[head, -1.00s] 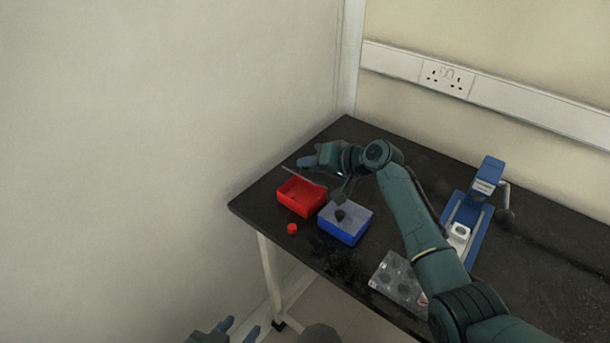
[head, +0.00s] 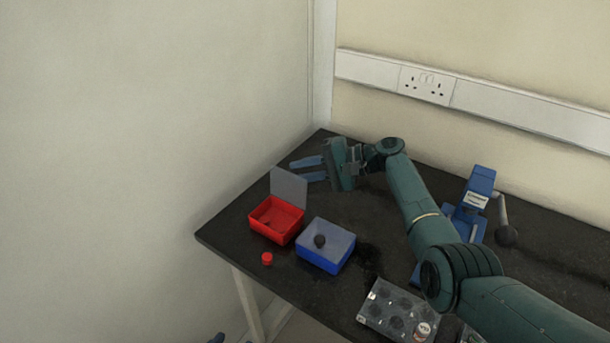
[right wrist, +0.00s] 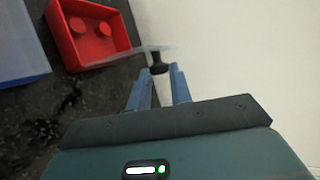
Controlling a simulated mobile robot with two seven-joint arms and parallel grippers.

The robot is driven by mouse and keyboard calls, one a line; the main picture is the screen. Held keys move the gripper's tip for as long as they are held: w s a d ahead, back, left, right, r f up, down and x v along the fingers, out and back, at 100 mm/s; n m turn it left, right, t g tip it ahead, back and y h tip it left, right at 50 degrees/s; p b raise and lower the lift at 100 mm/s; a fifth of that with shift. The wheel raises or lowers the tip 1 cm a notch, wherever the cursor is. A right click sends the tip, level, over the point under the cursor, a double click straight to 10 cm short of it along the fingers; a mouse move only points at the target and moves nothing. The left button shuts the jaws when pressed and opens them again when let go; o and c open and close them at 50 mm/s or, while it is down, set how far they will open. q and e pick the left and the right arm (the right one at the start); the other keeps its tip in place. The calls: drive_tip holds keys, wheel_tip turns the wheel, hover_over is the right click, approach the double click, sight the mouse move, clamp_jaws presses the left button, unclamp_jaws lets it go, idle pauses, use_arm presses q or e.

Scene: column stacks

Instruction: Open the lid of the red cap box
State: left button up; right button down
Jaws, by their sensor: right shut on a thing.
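The red cap box (head: 268,234) stands at the table's left end. Its clear lid (head: 289,188) stands up at the box's far edge; the box is uncovered. The right wrist view shows the red box (right wrist: 72,40) with red caps inside and the lid (right wrist: 120,57) nearly edge-on. My right gripper (head: 306,169) is just beyond the raised lid, shut on its dark knob (right wrist: 158,64), which shows between the fingertips in the wrist view. Only a blue tip of my left gripper (head: 217,338) shows at the bottom edge.
A blue box (head: 324,258) with a closed clear lid and dark knob stands right of the red box. A loose red cap (head: 267,259) lies in front. A clear tray (head: 390,309) and a blue press (head: 470,205) are further right. A wall stands close on the left.

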drive_tip(key=shift+w+d+f+m+g+b, duration=0.15)
drive_tip(key=shift+w+f+m+g+b, duration=0.2)
drive_tip(key=shift+b, duration=0.3)
drive_tip(key=shift+r+y, duration=0.1)
drive_tip(key=shift+y, duration=0.2)
drive_tip(key=c, duration=1.3)
unclamp_jaws()
drive_tip(key=shift+d, duration=0.15)
drive_tip(key=v, duration=0.7)
drive_tip(key=shift+s+d, duration=0.1)
drive_tip(key=shift+d, duration=0.05)
